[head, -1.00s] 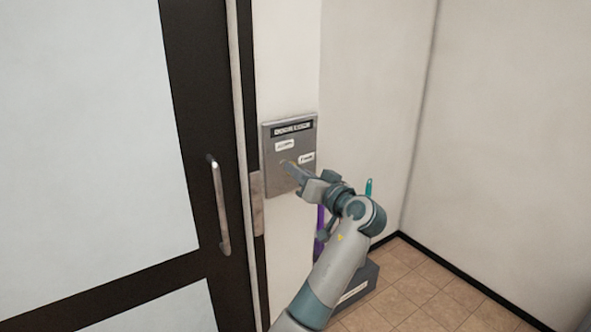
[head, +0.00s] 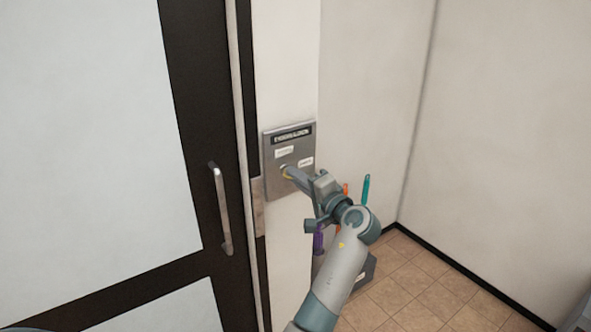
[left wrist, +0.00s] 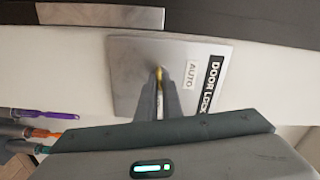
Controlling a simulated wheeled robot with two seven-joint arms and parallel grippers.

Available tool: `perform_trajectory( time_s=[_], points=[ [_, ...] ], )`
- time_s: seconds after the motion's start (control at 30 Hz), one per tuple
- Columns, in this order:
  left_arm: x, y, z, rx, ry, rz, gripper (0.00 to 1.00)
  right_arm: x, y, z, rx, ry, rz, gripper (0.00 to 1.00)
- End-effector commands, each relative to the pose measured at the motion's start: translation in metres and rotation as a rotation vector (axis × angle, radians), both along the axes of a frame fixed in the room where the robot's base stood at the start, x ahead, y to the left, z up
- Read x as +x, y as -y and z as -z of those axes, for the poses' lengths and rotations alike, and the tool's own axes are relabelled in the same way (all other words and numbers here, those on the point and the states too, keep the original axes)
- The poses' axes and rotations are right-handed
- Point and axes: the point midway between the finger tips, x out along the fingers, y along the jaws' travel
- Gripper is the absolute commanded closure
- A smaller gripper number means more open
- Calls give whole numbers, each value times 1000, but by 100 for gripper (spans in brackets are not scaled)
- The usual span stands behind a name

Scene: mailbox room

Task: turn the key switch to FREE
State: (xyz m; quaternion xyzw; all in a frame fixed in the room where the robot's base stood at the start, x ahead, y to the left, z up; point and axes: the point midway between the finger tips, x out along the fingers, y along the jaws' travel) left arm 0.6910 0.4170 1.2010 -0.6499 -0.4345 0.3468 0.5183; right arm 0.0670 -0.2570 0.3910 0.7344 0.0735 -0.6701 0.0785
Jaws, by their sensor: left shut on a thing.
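The key switch plate (head: 273,180) is a grey metal panel on the white wall strip right of the door. It carries a dark title strip and two white labels. In the left wrist view the plate (left wrist: 130,85) shows the words DOOR LOCK and a label AUTO (left wrist: 191,75). The brass key switch (left wrist: 158,73) shows at the fingertips, and in the head view (head: 285,169) it is mostly covered. My left gripper (head: 289,172) is shut on the key switch, its fingers pointing at the plate. The other label is hidden in the wrist view. My right gripper is out of view.
A glass door with a dark frame and a metal handle (head: 221,210) stands to the left. Below the plate, a grey holder (head: 365,277) stands near the wall with purple, orange and teal handled things. Tiled floor is clear at right.

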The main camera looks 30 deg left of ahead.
Motion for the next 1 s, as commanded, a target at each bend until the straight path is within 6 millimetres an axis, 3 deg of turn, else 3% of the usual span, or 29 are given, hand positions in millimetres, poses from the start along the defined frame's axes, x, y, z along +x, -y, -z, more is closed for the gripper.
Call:
perform_trajectory(
  time_s=[0.3,0.9,1.0],
  points=[
    [1,1,-1,72,-173,3,100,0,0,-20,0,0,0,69],
    [1,1,1,93,-222,3,100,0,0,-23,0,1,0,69],
    [1,1,1,92,-222,3,75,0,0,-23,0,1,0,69]
  ],
)
